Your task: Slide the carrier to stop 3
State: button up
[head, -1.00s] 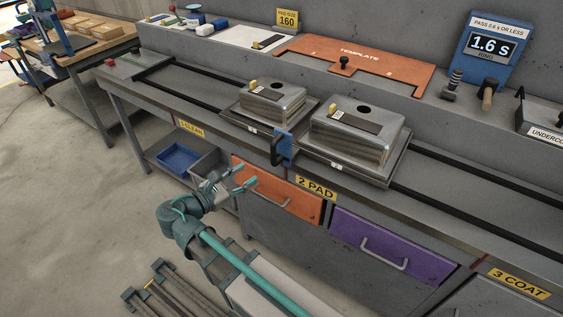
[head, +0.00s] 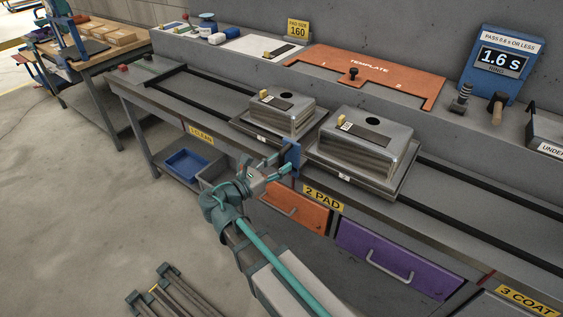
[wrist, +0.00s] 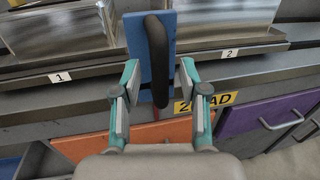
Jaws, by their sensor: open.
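The carrier is a pair of metal plates on dark rails, bearing two upturned steel sinks, with a blue handle plate (head: 291,159) at its front between plates 1 and 2. In the wrist view, the black bar handle (wrist: 157,55) stands upright on the blue plate. My gripper (head: 279,168) is at the handle; in the wrist view its open fingers (wrist: 160,78) lie left and right of the bar, with gaps on both sides. The 3 COAT label (head: 528,299) is at the lower right. The handle is just left of the 2 PAD label (head: 323,197).
The rails (head: 490,205) run on clear toward the right. A ledge behind holds an orange template (head: 365,72) and a timer sign (head: 501,59). Orange (head: 297,207) and purple (head: 400,256) drawers sit below the bench edge. A blue bin (head: 186,163) is on the lower shelf.

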jog(key=shift+w+d, duration=0.5)
grip_shut()
